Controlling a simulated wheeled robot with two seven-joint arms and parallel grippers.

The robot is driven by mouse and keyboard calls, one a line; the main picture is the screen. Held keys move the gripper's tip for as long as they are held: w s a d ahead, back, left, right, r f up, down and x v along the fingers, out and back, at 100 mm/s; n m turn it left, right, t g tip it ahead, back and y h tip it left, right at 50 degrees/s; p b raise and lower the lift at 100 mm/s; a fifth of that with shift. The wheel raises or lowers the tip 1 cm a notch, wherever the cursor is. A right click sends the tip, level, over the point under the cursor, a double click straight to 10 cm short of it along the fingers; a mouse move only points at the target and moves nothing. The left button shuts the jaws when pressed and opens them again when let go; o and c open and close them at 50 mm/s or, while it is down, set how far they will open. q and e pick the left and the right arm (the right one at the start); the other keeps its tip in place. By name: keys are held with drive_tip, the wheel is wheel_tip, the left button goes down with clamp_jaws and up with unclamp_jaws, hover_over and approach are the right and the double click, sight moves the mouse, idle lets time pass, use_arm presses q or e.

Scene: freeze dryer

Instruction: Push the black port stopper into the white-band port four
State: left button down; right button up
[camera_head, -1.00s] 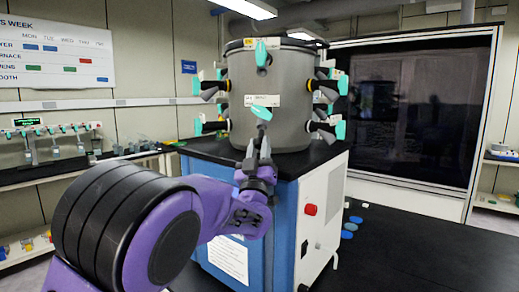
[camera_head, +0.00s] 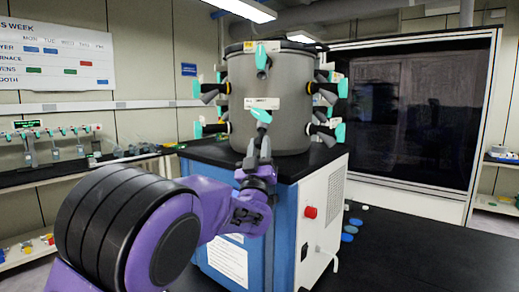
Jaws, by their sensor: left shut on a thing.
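The grey drum chamber (camera_head: 240,95) of the freeze dryer stands on a black top, with ports that have black bodies and teal handles around its wall. A lower front port shows its teal handle (camera_head: 261,115) below a white label. My left gripper (camera_head: 258,150) is upright just in front of and below this port, its fingers close together on something dark. The black stopper cannot be told apart from the dark fingers and port body there. Whether it touches the port cannot be told. I cannot read which port is number four. My right gripper is not in view.
Side ports with yellow or white bands (camera_head: 326,132) stick out left and right of the drum. The blue and white cabinet (camera_head: 285,225) below has a red knob (camera_head: 310,212). Blue discs (camera_head: 349,229) lie on the dark surface at right. A bench (camera_head: 90,165) stands at left.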

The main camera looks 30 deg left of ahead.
use_arm(q)
drive_tip(key=shift+a+r, duration=0.15)
drive_tip(key=shift+r, duration=0.35)
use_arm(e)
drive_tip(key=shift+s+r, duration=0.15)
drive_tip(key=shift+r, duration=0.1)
